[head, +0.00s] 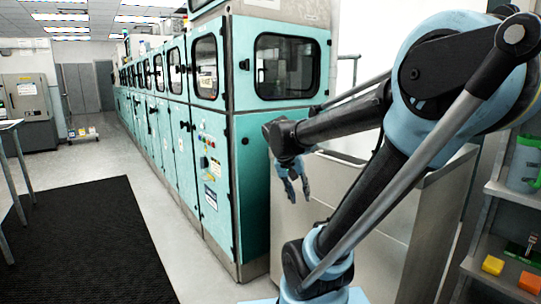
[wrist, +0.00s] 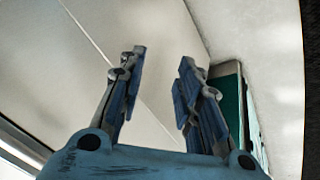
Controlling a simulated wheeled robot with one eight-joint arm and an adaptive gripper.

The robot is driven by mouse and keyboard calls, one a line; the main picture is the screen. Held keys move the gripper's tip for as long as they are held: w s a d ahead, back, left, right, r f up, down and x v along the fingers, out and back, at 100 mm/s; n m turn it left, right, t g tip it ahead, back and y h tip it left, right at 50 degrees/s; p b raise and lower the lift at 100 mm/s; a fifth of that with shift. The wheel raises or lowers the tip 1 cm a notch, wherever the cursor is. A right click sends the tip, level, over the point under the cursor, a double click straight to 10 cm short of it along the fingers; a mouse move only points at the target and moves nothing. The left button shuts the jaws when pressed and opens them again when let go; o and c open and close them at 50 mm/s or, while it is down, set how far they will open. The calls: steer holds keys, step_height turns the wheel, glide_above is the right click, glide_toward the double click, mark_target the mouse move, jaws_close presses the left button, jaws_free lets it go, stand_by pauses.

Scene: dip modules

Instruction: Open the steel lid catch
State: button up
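In the head view, my gripper (head: 298,195) hangs fingers-down in front of a large steel-grey cabinet (head: 330,225), near the corner of the teal machine row. In the wrist view, the two fingers of my gripper (wrist: 158,72) stand apart with nothing between them. Behind them is a pale flat surface (wrist: 160,30) crossed by a thin seam. I cannot make out a steel lid catch in either view. My arm covers part of the grey cabinet in the head view.
A row of teal machine cabinets (head: 246,180) stands left of my gripper. A dark mat (head: 85,240) lies on the floor at left.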

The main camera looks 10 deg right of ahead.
steer(key=w+a+r+m+t+h, duration=0.1)
steer(key=w+a+r+m+h, duration=0.2)
steer(key=w+a, duration=0.5)
steer(key=w+a+r+m+t+h, duration=0.2)
steer(key=w+a+r+m, duration=0.15)
steer(key=w, duration=0.95)
steer(key=w+a+r+m+t+h, duration=0.1)
steer(key=w+a+r+m+h, duration=0.2)
steer(key=w+a, duration=0.55)
steer(key=shift+n, duration=0.25)
steer(key=x, duration=1.2)
steer(key=w+r+x, duration=0.1)
steer(key=x, duration=0.6)
steer(key=shift+w+f, duration=0.1)
jaws_close()
